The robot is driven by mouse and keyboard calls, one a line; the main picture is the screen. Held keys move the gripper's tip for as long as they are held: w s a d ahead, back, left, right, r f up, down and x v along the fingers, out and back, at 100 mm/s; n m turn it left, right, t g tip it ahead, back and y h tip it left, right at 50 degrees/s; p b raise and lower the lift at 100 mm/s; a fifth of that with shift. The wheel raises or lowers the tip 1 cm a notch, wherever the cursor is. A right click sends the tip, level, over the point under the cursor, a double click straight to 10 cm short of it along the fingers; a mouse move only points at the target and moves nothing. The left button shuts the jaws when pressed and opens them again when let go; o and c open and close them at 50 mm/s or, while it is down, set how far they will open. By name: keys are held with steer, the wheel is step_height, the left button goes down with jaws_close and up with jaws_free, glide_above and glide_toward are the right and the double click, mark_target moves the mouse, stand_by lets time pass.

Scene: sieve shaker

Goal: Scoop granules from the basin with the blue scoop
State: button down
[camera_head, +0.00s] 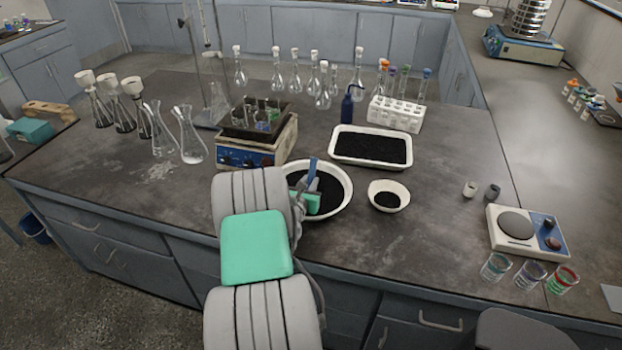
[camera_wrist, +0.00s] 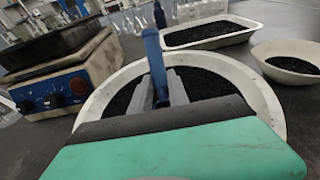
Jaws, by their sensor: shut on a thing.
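The round white basin (camera_head: 345,206) holds black granules and stands near the bench's front edge, left of centre. In the wrist view the basin (camera_wrist: 262,92) fills the middle, with dark granules (camera_wrist: 205,88) inside. The blue scoop (camera_head: 312,168) stands nearly upright over the basin. Its handle shows in the wrist view (camera_wrist: 153,60) between the grey fingers. My gripper (camera_head: 313,188) is over the basin and shut on the scoop's handle; it also shows in the wrist view (camera_wrist: 160,88). The scoop's lower end is hidden behind the gripper, so I cannot tell whether it touches the granules.
A small white bowl (camera_head: 403,189) with some black granules stands right of the basin. A white rectangular tray (camera_head: 333,153) of black granules lies behind. A heater-like device (camera_head: 285,152) with glassware stands behind left. A balance-like device (camera_head: 514,249) is at right. Bare bench lies between.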

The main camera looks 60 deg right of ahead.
steer(key=shift+a+r+p, duration=0.2)
steer(key=shift+p, duration=0.65)
steer(key=shift+y+p, duration=0.4)
steer(key=p, duration=0.2)
steer(key=y+p, duration=0.1)
steer(key=p, duration=0.1)
steer(key=shift+d+f+y, duration=0.1)
steer(key=shift+f+y, duration=0.1)
steer(key=shift+y, duration=0.1)
steer(key=shift+y+p, duration=0.4)
steer(key=shift+p, duration=0.45)
